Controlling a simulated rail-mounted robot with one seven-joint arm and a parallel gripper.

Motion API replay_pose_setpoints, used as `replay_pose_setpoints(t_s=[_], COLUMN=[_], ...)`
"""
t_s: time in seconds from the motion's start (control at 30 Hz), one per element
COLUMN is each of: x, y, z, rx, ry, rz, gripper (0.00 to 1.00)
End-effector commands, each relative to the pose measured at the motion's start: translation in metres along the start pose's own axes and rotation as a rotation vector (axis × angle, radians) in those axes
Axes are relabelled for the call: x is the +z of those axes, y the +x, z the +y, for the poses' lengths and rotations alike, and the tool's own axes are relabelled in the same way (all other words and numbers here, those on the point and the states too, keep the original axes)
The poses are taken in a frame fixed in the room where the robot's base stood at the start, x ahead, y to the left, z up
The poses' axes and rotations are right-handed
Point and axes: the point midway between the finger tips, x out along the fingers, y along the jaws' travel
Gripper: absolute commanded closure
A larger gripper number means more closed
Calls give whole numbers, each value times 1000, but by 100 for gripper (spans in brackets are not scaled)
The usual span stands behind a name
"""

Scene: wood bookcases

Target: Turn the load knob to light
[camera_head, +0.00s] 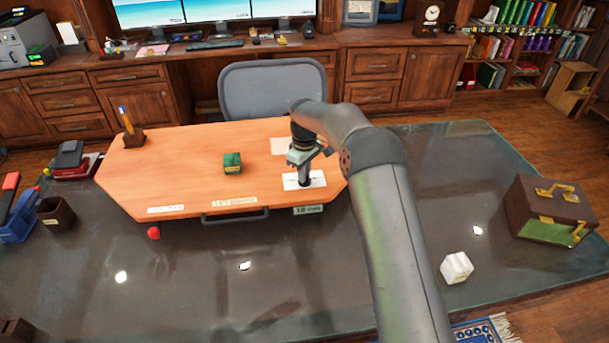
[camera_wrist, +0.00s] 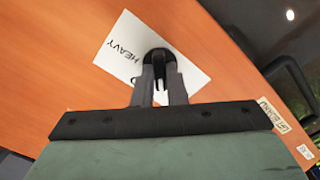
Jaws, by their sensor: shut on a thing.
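The load knob (camera_wrist: 157,55) is a black round knob on a white card (camera_wrist: 118,56) with the word HEAVY written on it. The card also shows in the head view (camera_head: 290,183), near the right front of the orange wooden board. My gripper (camera_wrist: 160,82) points down at the knob, and its two grey fingers are shut on it. In the head view my gripper (camera_head: 305,177) stands over the card and covers most of the knob. Any LIGHT marking is hidden or out of view, and the knob's pointing direction is unclear.
A green block (camera_head: 232,163) and a pen stand (camera_head: 131,137) are on the board (camera_head: 185,170). A dark handle (camera_head: 235,216) runs along its front edge. A red ball (camera_head: 153,233), white cube (camera_head: 456,267) and brown case (camera_head: 550,212) are around it.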

Motion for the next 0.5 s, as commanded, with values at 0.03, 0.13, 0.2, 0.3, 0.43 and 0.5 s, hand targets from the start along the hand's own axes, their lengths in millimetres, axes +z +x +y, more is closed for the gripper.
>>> replay_pose_setpoints(t_s=[0.03,0.13,0.2,0.3,0.43,0.5], x=[0,0,0,0,0,0], y=[1,1,1,1,0,0], z=[0,0,0,0,0,0], rx=[-1,-1,-1,0,-1,-1], ry=[-43,-130,-187,-260,-338,-372], rz=[0,0,0,0,0,0], gripper=[100,100,100,100,100,100])
